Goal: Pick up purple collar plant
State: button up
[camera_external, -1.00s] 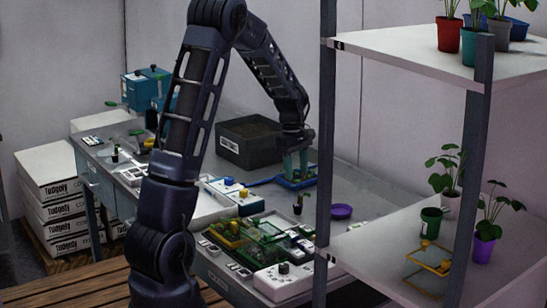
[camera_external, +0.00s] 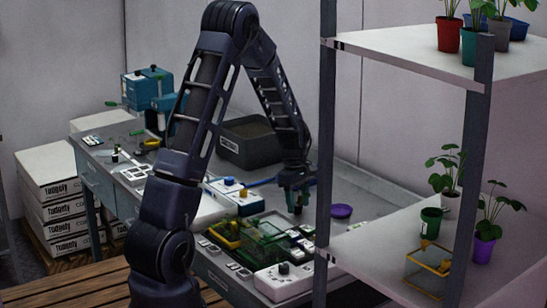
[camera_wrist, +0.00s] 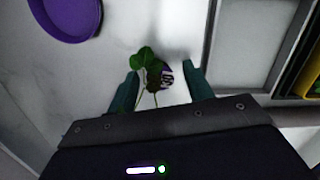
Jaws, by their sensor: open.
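The small plant (camera_wrist: 154,72) has green leaves and a dark round base with a purple and white striped patch, seen from above in the wrist view. It stands on the grey bench between the fingers of my gripper (camera_wrist: 160,76). The gripper is open, with one green finger left and one right of the plant; whether either touches it cannot be told. In the external view my gripper (camera_external: 297,190) is low over the bench, and the plant is mostly hidden by the fingers.
A purple dish (camera_external: 341,211) lies on the bench right of the gripper; it also shows in the wrist view (camera_wrist: 64,12). A green circuit-like tray (camera_external: 262,238) and a white box with knobs (camera_external: 283,280) stand in front. A dark soil bin (camera_external: 250,143) is behind. A shelf post (camera_external: 325,150) stands close right.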

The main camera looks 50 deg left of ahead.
jog(key=shift+f, duration=0.1)
jog(key=c, duration=1)
jog(key=shift+o, duration=0.2)
